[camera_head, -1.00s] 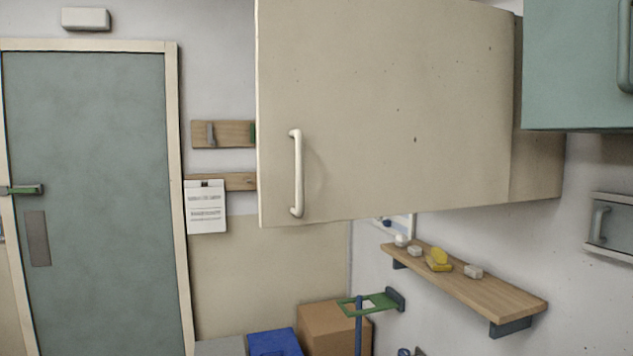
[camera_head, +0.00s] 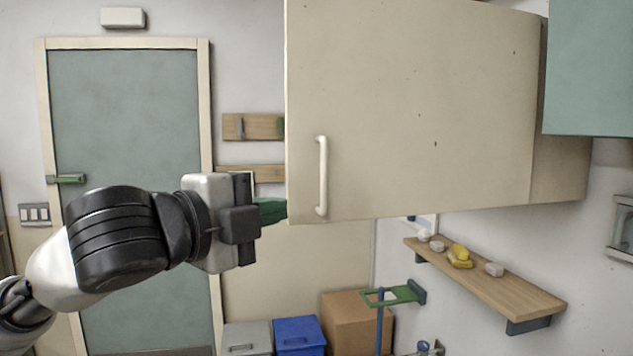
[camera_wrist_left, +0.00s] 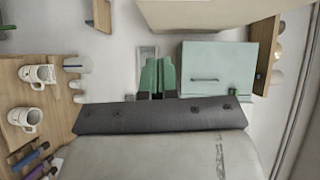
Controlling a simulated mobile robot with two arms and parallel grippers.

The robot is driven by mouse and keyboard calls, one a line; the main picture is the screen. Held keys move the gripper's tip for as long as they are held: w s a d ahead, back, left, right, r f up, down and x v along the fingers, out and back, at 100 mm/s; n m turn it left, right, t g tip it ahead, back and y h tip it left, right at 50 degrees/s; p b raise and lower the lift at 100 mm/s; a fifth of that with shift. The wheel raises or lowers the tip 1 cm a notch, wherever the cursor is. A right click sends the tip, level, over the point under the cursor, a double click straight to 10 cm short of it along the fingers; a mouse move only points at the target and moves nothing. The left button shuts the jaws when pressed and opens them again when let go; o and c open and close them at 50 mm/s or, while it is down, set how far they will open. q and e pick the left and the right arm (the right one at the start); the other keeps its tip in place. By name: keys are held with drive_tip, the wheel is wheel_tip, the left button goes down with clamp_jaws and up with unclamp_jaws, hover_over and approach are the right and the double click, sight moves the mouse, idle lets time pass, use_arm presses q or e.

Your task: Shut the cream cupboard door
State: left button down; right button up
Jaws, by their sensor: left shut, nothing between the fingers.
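The cream cupboard door (camera_head: 420,110) stands swung open, its broad face and white bar handle (camera_head: 322,175) showing in the head view. My left gripper (camera_head: 272,210) is at the door's lower left edge, left of the handle. Its green fingers are shut and empty, and their tips end at the door's edge in the picture; I cannot tell whether they touch it or reach behind it. The shut fingers also show in the left wrist view (camera_wrist_left: 158,76), with a cream cupboard surface (camera_wrist_left: 210,12) at the top. My right gripper is not in view.
A teal cupboard (camera_head: 592,70) hangs right of the cream one. A wooden shelf (camera_head: 500,285) with small stones and a yellow sponge is below. A cardboard box (camera_head: 355,320) and blue bin (camera_head: 298,335) stand low down. A teal room door (camera_head: 130,120) is at left.

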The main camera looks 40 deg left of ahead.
sight(317, 186)
use_arm(q)
drive_tip(key=shift+m, duration=0.4)
drive_tip(key=w+p, duration=0.3)
drive_tip(key=w+a+p, duration=0.1)
drive_tip(key=w+p, duration=0.3)
drive_tip(key=w+r+p, duration=0.1)
drive_tip(key=w+p, duration=0.3)
drive_tip(key=shift+w+a, duration=0.25)
drive_tip(key=shift+a, duration=0.05)
drive_tip(key=shift+w, duration=0.1)
